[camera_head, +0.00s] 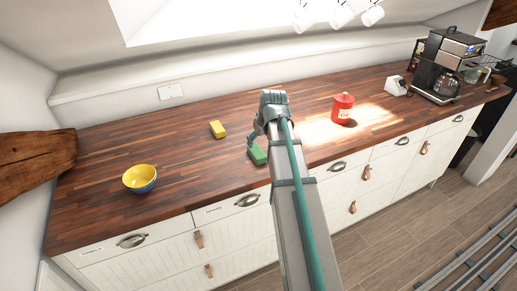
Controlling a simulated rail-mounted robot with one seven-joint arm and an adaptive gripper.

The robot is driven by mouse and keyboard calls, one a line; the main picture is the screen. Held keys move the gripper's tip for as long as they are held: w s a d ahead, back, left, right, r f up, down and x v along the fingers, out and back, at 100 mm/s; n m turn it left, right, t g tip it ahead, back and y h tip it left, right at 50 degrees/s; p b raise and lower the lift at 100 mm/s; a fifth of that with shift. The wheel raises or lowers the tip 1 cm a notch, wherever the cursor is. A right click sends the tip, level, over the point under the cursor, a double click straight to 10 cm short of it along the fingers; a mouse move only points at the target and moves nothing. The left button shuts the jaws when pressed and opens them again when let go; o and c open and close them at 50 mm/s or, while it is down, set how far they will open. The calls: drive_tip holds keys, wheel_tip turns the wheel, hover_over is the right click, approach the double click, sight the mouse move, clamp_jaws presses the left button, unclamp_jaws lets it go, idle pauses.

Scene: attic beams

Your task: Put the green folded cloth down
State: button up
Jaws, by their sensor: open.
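The green folded cloth (258,155) rests on the wooden countertop (190,168) near its front edge, just left of my arm. My gripper (254,141) is directly above the cloth, its fingers reaching down to it. The gripper is open. My wrist and arm hide part of the fingers and the area to the right of the cloth, so I cannot tell whether a finger still touches the cloth.
A yellow sponge-like block (217,129) lies behind and left of the cloth. A yellow and blue bowl (140,178) stands at the left. A red canister (342,108) stands to the right, with a coffee machine (447,65) farther right. The counter between bowl and cloth is clear.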

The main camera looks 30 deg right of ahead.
drive_tip(key=shift+v, duration=1.85)
